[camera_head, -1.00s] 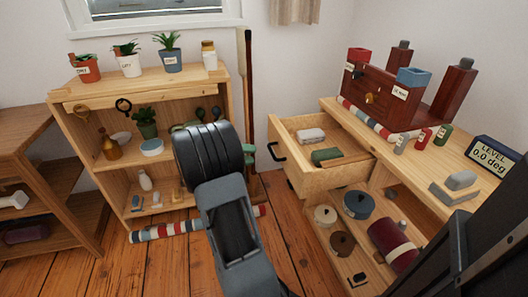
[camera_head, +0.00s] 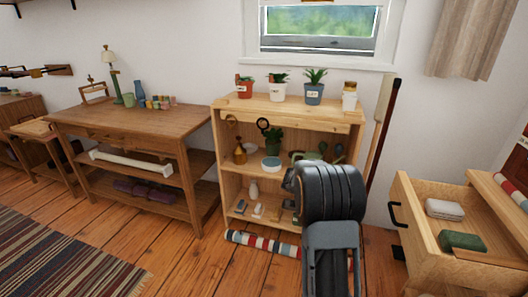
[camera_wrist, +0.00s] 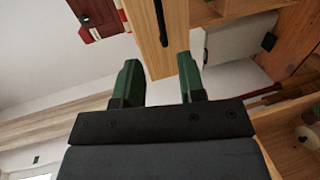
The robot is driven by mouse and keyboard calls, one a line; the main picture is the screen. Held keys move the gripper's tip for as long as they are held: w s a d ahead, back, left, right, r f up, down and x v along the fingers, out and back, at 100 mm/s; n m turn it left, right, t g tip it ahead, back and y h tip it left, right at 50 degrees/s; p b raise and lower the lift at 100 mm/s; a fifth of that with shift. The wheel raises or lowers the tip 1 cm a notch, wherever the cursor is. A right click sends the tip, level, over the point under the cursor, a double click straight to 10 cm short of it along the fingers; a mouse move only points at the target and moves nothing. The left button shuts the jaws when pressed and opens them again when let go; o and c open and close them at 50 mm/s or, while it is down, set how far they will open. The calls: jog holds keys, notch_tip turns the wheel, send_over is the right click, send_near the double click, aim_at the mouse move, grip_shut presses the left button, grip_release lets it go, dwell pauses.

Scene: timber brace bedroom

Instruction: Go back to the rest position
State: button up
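My gripper (camera_wrist: 160,82) shows in the wrist view with its two green fingers apart and nothing between them. The wooden front of a unit shows beyond the fingertips. In the head view my arm rises at the lower right centre, in front of the pale shelf unit (camera_head: 216,150), and hides part of its lower shelves. The gripper itself is hidden behind the arm there.
An open drawer (camera_head: 428,243) at the right holds a grey folded item (camera_head: 444,209) and a green one (camera_head: 462,241). A brown workbench (camera_head: 150,121) stands left, a striped rug (camera_head: 60,255) lies front left. A striped roll (camera_head: 262,243) lies before the shelf. Floor between is clear.

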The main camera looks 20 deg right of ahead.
jog(key=s+a+r+n+t+y+p, duration=0.2)
jog(key=a+r+t+y+p, duration=0.2)
jog(key=a+r+p, duration=0.6)
jog(key=s+a+r+n+t+y+p, duration=0.2)
jog(key=a+r+n+t+y+p, duration=0.1)
jog(key=a+r+p, duration=0.6)
jog(key=s+a+r+n+t+y+p, duration=0.2)
jog(key=a+r+t+y+p, duration=0.3)
jog(key=a+r+p, duration=0.5)
jog(key=shift+s+a+r+n+t+p, duration=0.3)
jog(key=shift+a+n+t+p, duration=0.35)
jog(key=shift+a+t, duration=0.35)
